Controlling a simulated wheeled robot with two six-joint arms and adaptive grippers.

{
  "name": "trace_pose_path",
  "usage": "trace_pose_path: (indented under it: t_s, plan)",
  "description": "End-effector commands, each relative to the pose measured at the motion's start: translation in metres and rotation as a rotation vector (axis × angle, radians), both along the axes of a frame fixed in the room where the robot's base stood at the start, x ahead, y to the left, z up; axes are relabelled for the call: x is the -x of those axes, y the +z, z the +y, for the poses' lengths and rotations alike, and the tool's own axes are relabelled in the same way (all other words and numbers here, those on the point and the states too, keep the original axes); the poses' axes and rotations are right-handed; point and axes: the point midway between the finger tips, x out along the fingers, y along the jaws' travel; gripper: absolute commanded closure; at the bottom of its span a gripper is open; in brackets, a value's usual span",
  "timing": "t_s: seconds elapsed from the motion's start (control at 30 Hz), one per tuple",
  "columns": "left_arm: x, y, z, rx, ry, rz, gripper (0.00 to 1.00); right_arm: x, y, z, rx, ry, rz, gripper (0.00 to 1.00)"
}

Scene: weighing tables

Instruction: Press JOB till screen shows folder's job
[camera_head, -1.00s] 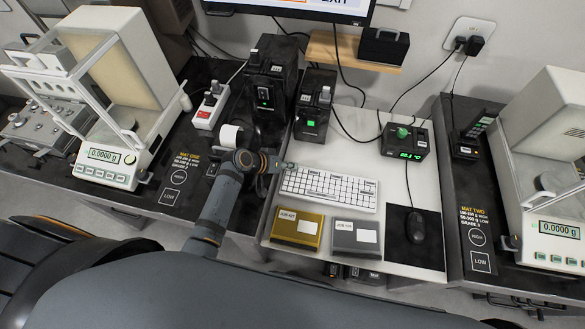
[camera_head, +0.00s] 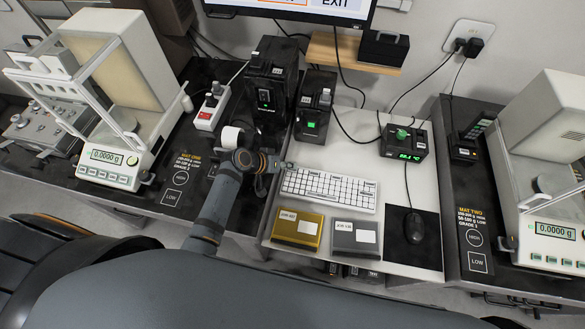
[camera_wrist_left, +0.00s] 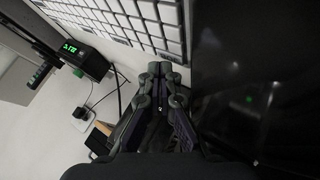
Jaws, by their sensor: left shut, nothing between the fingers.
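The monitor (camera_head: 296,9) is cut off at the top of the head view; only its lower edge shows, with the word EXIT, and no job number is visible. A gold folder (camera_head: 297,230) and a grey folder (camera_head: 354,239) lie side by side below the keyboard, each with a white label starting with JOB; the numbers are too small to read surely. The white keyboard (camera_head: 328,190) also fills the top of the left wrist view (camera_wrist_left: 135,20). My left gripper (camera_head: 287,166) is shut and empty at the keyboard's upper left corner. I cannot make out a JOB key. My right gripper is out of view.
A black mouse (camera_head: 414,226) lies on a dark pad right of the folders. Black devices (camera_head: 311,120) stand behind the keyboard. A balance stands on each side, the left one (camera_head: 110,168) reading 0.0000 g. A small display box (camera_head: 404,143) sits behind right.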

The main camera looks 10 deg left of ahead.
Motion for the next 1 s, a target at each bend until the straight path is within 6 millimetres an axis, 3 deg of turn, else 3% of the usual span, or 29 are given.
trace_pose_path:
  t_s: [0.6,1.0]
  plan:
    - [-0.001,0.054,-0.001,0.001,0.000,-0.003,1.00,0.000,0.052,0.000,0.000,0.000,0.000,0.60]
    - [-0.001,0.052,-0.001,0.001,0.000,-0.003,1.00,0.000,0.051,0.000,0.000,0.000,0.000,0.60]
